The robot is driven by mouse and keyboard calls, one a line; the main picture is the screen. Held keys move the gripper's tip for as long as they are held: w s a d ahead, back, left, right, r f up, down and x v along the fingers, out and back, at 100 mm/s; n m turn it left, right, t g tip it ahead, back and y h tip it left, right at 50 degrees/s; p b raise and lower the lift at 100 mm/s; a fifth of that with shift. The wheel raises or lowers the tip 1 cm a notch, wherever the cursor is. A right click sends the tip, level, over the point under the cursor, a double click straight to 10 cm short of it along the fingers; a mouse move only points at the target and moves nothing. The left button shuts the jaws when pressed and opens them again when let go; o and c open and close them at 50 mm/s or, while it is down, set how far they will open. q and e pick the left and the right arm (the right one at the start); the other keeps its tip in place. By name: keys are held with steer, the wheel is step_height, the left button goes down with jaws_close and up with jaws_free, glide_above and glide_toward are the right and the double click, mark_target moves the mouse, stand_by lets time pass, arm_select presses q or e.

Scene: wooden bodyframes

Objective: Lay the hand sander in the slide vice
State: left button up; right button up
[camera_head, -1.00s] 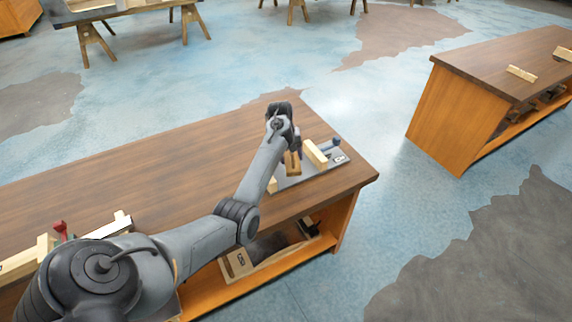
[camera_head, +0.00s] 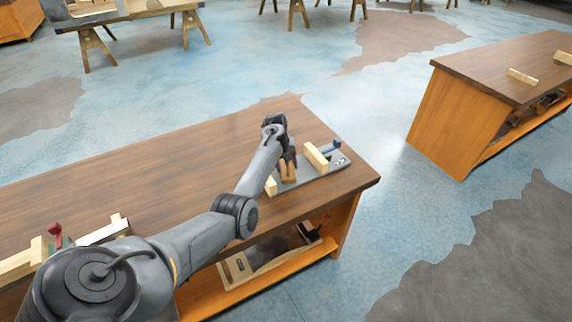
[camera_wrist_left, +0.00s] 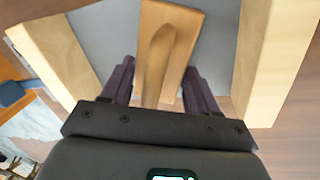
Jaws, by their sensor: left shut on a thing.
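The hand sander (camera_head: 288,171) is a brown wooden block with a raised grip along its middle. It shows large between the dark fingers in the left wrist view (camera_wrist_left: 180,62). My left gripper (camera_wrist_left: 160,85) is shut on its grip; in the head view the gripper (camera_head: 286,154) points down at the vice. The slide vice (camera_head: 309,178) is a grey plate with two pale wooden jaws and a blue-grey handle, at the bench's right end. The sander is between the two jaws, with a gap on each side. Whether it touches the plate cannot be told. My right gripper is out of view.
The brown bench top (camera_head: 190,160) is clear left of the vice. Pale wooden pieces with a red knob (camera_head: 55,229) lie at its near left. Another bench (camera_head: 505,75) stands apart at the right.

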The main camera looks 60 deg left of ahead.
arm_select(q)
steer(key=o, duration=1)
steer(key=shift+f, duration=0.1)
